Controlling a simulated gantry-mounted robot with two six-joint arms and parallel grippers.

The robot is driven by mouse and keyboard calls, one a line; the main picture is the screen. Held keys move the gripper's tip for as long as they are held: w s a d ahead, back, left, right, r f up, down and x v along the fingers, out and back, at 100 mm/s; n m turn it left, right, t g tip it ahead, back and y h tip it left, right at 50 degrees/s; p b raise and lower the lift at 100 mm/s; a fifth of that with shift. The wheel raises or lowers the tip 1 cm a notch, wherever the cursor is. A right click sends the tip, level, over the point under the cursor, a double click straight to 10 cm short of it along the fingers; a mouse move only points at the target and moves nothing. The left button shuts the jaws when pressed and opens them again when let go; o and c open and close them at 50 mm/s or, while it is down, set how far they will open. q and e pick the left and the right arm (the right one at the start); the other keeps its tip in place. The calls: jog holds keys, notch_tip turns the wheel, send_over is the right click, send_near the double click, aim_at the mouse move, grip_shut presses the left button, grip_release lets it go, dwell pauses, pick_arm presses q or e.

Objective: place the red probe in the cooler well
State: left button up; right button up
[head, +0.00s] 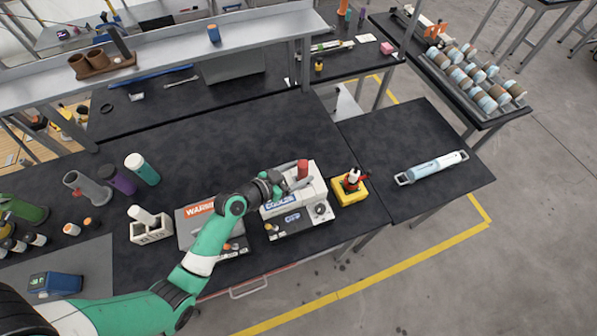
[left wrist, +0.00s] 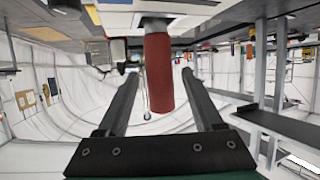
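The red probe (head: 302,168) stands upright at the top of the white cooler (head: 318,187), which carries a blue label. Its lower end is partly hidden, so how deep it sits cannot be told. In the left wrist view the red probe (left wrist: 160,75) lies between the two dark fingers. A gap shows on each side of it. My left gripper (head: 292,184) is open around or just beside the probe, close above the cooler. It also shows in the left wrist view (left wrist: 160,74). My right gripper is not in view.
A yellow block (head: 350,190) with a red and black top stands right of the cooler. A grey box marked WARM (head: 197,228) is to its left. A white block (head: 150,232) and several bottles stand farther left. The dark table behind the cooler is clear.

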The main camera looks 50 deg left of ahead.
pick_arm(q)
jog(key=shift+r, duration=0.3)
jog(key=p+v, duration=0.2)
jog(key=v, duration=1)
jog(key=shift+a, duration=0.1)
